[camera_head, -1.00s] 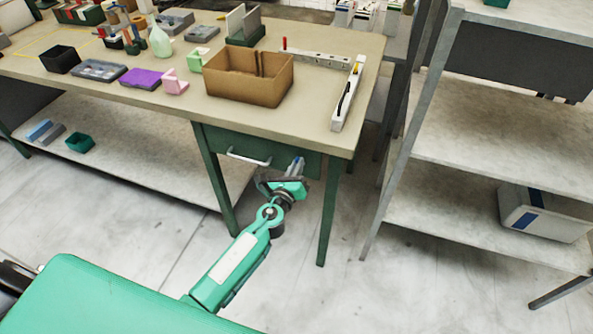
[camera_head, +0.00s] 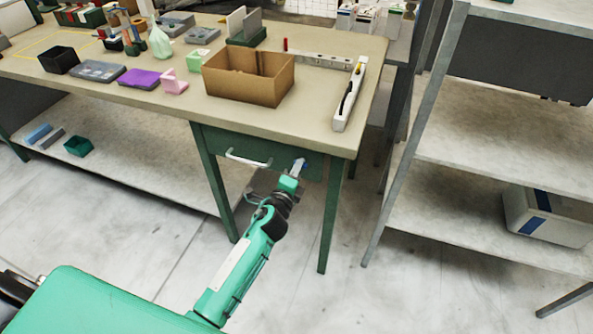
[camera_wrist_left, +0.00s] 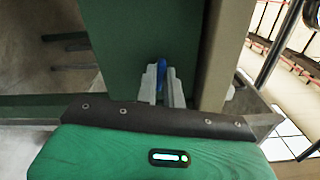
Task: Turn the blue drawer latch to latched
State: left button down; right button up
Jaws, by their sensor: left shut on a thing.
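The blue drawer latch (camera_wrist_left: 162,75) shows in the left wrist view as a narrow blue piece on the green drawer front. It stands between the two grey fingers of my left gripper (camera_wrist_left: 162,85), which is shut on it. In the head view the left gripper (camera_head: 298,167) is at the right part of the green drawer (camera_head: 232,140) under the table top, and little of the latch shows there. The drawer's white handle (camera_head: 247,158) is left of the gripper. The drawer looks closed. My right gripper is not in view.
The table top (camera_head: 320,105) carries a cardboard box (camera_head: 248,78) and a white power strip (camera_head: 349,95) above the drawer. A table leg (camera_head: 327,220) stands right of my arm. A grey shelf (camera_head: 450,130) stands further right. The floor between is clear.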

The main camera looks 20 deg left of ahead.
pick_arm(q)
jog(key=shift+f+n, duration=0.1)
jog(key=shift+n, duration=1.1)
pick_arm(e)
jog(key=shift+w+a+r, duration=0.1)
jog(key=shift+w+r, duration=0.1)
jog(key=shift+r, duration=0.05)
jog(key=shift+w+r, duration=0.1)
pick_arm(q)
jog(key=c, duration=1.5)
grip_release()
